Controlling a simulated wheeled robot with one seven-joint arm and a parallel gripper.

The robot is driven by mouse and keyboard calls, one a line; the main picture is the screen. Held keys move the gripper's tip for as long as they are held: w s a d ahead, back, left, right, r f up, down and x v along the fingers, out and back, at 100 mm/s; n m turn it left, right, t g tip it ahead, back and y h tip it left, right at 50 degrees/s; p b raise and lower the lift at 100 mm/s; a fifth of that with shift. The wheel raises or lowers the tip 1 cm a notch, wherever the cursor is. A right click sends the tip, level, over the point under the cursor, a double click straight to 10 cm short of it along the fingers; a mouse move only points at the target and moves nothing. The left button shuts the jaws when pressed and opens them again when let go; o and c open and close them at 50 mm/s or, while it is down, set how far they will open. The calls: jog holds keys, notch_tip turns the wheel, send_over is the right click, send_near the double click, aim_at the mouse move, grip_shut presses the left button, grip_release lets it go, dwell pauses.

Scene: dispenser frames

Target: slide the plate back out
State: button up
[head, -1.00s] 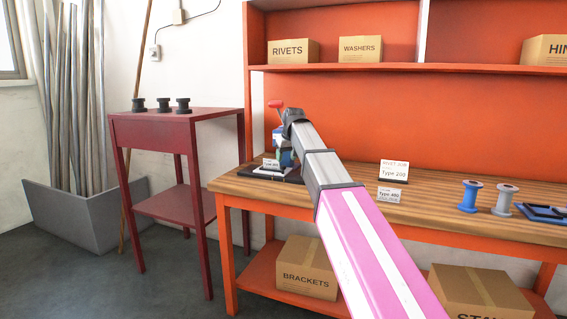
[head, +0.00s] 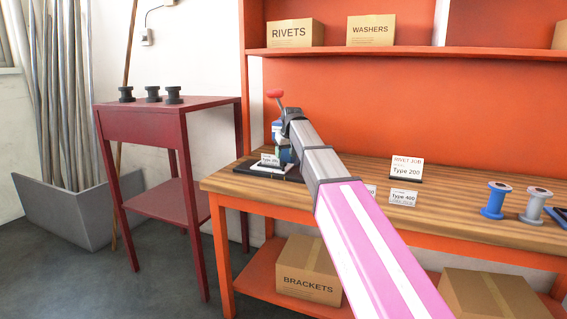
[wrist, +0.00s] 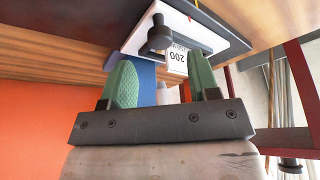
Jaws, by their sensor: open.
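The dispenser stands on a black base (head: 262,171) at the left end of the workbench. It has a blue and white body (head: 277,132), a red-tipped lever (head: 275,94) and a small type card (head: 270,160) in front. In the wrist view, a white plate-like part (wrist: 208,30) has a dark bar handle (wrist: 158,36) and a label reading 200 (wrist: 177,60), seen upside down. My gripper (wrist: 160,65) is open, its green fingers apart and pointing toward the handle. The handle appears just beyond the fingertips; I cannot tell if it touches them. My arm hides the gripper in the head view.
The wooden workbench (head: 330,190) carries a "RIVET JOB Type 200" sign (head: 406,168), a Type 400 card (head: 403,197), and blue (head: 495,202) and grey (head: 536,206) spools at right. A dark red side table (head: 165,118) with black spools stands left, with a gap between them.

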jog(key=shift+x, duration=2.5)
jog(key=shift+s, duration=0.1)
grip_shut()
